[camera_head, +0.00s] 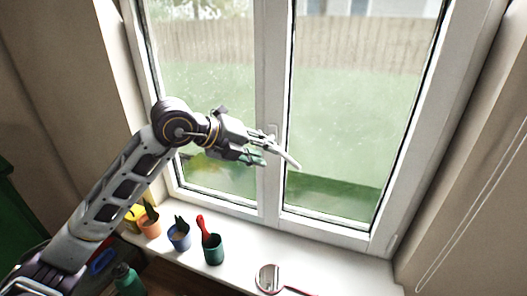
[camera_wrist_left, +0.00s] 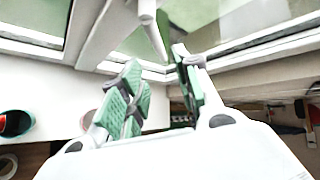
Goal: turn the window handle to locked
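The white window handle (camera_head: 287,152) is on the middle frame of the closed window (camera_head: 270,190). Its lever slants down to the right. My left gripper (camera_head: 263,154) is beside the handle, on its left, fingers pointing toward it. In the left wrist view the handle (camera_wrist_left: 154,30) comes in from the top, its end close to the fingertips. There the green-padded fingers of the left gripper (camera_wrist_left: 157,66) are apart with nothing between the pads. I cannot tell whether a finger touches the handle. My right gripper is not in view.
On the white sill (camera_head: 240,262) stand an orange pot (camera_head: 150,226), a blue pot (camera_head: 180,238) and a green pot (camera_head: 213,250) with a red tool. A round white-and-red object (camera_head: 268,279) lies at the front. The space before the right pane is clear.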

